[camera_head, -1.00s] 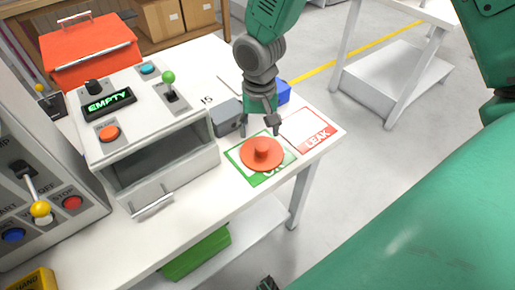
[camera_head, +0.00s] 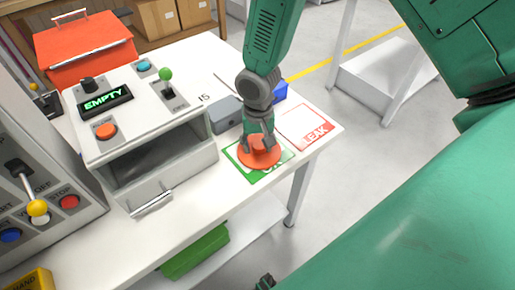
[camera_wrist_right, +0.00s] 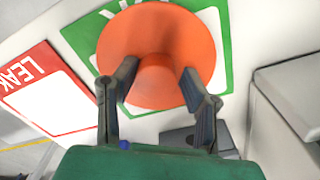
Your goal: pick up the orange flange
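The orange flange (camera_head: 262,160), a round disc with a raised hub, lies flat on the green-bordered OK card (camera_head: 244,171) on the white table. My right gripper (camera_head: 258,143) is directly over it, pointing down. In the right wrist view, the flange (camera_wrist_right: 180,40) lies ahead of the right gripper (camera_wrist_right: 157,74). The two fingers stand on either side of the hub, with a gap visible beside it, so the gripper appears open around it. Part of the hub is hidden by the fingers in the head view.
A red-bordered LEAK card (camera_head: 309,127) lies right of the flange. A grey box (camera_head: 226,114) and a blue block (camera_head: 280,92) are close behind the gripper. The white test station (camera_head: 150,110), its display reading EMPTY, stands left. The table's edge is near.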

